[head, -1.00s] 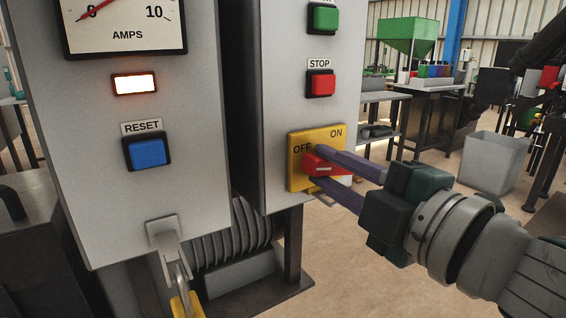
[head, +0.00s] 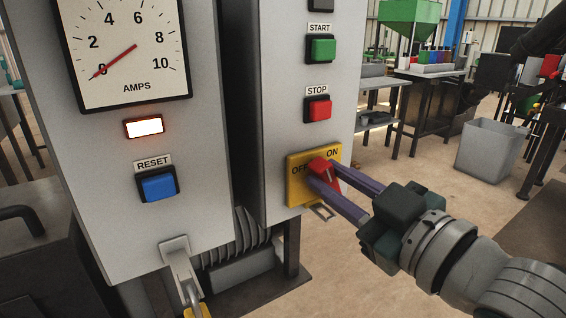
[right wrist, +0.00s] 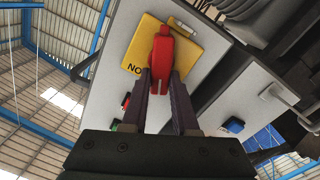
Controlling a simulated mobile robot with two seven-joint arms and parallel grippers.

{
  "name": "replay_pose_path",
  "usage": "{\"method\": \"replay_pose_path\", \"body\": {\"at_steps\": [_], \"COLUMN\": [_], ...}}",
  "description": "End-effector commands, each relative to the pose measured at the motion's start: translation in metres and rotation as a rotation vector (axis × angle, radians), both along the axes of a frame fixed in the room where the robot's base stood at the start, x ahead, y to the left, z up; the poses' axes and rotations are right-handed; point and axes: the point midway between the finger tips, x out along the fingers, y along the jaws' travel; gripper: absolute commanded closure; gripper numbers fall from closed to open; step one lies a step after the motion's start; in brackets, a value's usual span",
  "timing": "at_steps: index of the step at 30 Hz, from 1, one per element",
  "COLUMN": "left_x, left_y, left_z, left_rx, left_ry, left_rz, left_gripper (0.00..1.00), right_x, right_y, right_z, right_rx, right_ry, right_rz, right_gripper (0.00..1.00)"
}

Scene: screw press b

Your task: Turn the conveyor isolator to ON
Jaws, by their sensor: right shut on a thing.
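The conveyor isolator is a yellow plate (head: 296,192) low on the right-hand grey panel, lettered OFF at left and ON at upper right. Its red handle (head: 321,166) stands tilted, its upper end between the two words. My right gripper (head: 328,173) is shut on the red handle, one purple finger on each side. In the right wrist view the handle (right wrist: 162,58) lies between the fingertips (right wrist: 160,76), in front of the yellow plate (right wrist: 194,46). The fingers hide part of the handle and plate. My left gripper is not in view.
Above the isolator are a red STOP button (head: 319,108) and a green START button (head: 322,49). The left panel has an amps dial (head: 124,52), a lit lamp (head: 144,127) and a blue RESET button (head: 158,186). A grey bin (head: 489,149) stands on the floor at right.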

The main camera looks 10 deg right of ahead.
Motion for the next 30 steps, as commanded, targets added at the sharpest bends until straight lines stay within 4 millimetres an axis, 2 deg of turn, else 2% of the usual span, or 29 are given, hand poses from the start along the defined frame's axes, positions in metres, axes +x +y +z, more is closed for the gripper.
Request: {"method": "replay_pose_path", "body": {"at_steps": [3, 15, 30], "left_x": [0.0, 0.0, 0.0], "left_y": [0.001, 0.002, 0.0], "left_z": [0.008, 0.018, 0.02], "left_rx": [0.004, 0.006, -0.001], "left_ry": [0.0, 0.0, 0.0], "left_rz": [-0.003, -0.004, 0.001], "left_gripper": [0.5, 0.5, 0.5], "right_x": [0.001, 0.002, 0.002], "right_y": [-0.002, -0.005, -0.007], "right_z": [0.002, 0.002, 0.0], "right_rx": [0.098, 0.338, 0.416], "right_ry": [0.038, 0.124, 0.154], "right_rz": [-0.001, -0.001, -0.001], "right_gripper": [1.0, 1.0, 1.0]}}
